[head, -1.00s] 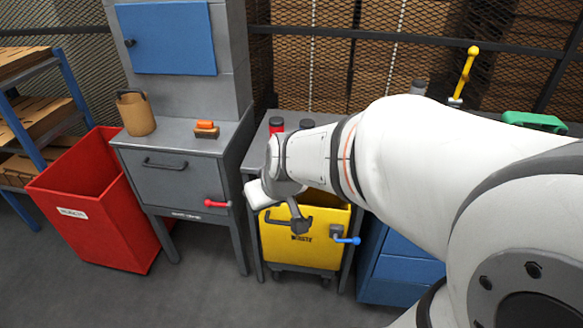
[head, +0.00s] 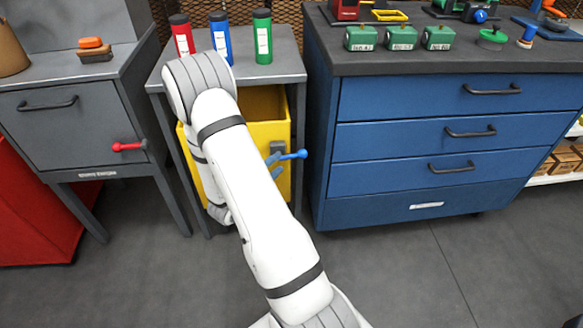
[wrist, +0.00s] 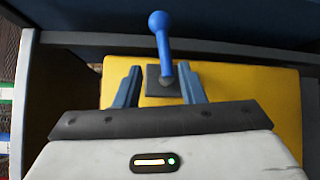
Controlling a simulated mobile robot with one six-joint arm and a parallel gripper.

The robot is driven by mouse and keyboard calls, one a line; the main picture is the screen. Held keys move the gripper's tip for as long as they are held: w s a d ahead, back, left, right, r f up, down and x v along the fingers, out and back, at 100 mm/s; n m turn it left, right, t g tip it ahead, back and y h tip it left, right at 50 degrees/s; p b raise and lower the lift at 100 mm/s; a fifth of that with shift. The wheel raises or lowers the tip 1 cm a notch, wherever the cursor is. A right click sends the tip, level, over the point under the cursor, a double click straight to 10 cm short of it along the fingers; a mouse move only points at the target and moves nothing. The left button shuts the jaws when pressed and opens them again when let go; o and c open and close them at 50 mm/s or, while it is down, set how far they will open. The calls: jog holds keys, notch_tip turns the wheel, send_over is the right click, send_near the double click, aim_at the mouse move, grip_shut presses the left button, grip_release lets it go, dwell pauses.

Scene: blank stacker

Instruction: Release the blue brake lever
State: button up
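The blue brake lever (head: 293,155) sticks out to the right from a grey mount on the yellow bin (head: 258,103). In the wrist view the lever (wrist: 161,42) rises from its dark square mount (wrist: 160,81) and ends in a round knob. My gripper (wrist: 160,70) is open, with one blue-grey finger on each side of the mount. The lever's base lies between the fingers, nearer the right one; I cannot tell whether they touch.
The yellow bin sits under a grey table holding red (head: 182,36), blue (head: 221,38) and green (head: 262,37) canisters. A blue drawer cabinet (head: 400,190) stands close right. A grey cabinet with a red lever (head: 128,146) stands left. Floor in front is clear.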

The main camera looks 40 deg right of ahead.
aim_at(293, 155)
jog(key=shift+s+d+f+h, duration=0.2)
jog(key=shift+s+f+h, duration=0.15)
jog(key=shift+f, duration=0.1)
jog(key=shift+s+d+g, duration=0.1)
jog(key=shift+d+g, duration=0.1)
jog(key=shift+g, duration=0.1)
jog(key=b+x, duration=0.2)
jog(key=x, duration=0.5)
jog(key=shift+d+r, duration=0.1)
jog(key=shift+d, duration=0.05)
jog(key=shift+c, duration=0.5)
grip_shut()
